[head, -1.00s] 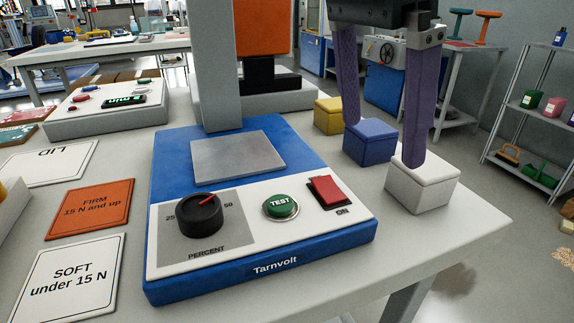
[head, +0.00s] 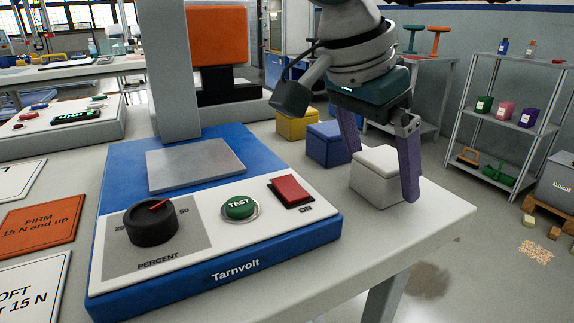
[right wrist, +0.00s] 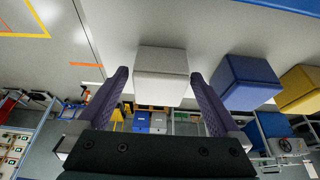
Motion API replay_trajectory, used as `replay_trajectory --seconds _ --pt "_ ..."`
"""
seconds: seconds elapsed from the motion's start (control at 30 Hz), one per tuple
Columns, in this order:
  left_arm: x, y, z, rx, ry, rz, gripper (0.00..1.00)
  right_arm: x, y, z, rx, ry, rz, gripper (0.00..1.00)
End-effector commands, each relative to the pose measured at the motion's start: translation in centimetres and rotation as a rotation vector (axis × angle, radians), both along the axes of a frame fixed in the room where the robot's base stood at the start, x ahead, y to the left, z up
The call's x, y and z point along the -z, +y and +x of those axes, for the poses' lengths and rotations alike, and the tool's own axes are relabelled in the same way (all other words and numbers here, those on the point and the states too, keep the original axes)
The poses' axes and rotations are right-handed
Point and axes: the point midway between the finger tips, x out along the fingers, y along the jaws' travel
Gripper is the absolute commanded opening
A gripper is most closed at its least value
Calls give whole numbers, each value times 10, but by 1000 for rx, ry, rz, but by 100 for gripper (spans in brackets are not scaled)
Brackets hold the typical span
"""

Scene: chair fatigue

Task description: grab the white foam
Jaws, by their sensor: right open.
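The white foam (head: 372,184) is a block on the table near its right edge, right of the blue Tarnvolt machine (head: 215,262). My right gripper (head: 382,174) is open and empty, with purple fingers pointing down. In the head view one finger stands at the foam's right side and the other goes behind it, its tip hidden. In the right wrist view the foam (right wrist: 161,77) lies in line with the gap between the fingertips (right wrist: 159,78), with a small space on each side. Contact cannot be told. My left gripper is not in view.
A blue block (head: 328,147) and a yellow block (head: 296,126) stand in a row behind the white foam. The machine's red switch (head: 290,192) and green TEST button (head: 240,207) are close by on the left. A metal shelf (head: 510,110) stands beyond the table.

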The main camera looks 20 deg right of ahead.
Motion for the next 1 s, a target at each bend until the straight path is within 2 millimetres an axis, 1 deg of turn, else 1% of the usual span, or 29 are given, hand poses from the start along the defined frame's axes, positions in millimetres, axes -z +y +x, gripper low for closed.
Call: replay_trajectory --seconds 0.17,0.87,1.0 --pt "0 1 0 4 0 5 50 0 0 0 0 0 0 99" --pt "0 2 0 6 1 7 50 -1 0 0 0 0 1 20" --pt "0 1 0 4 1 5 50 -1 0 0 0 -1 0 20"
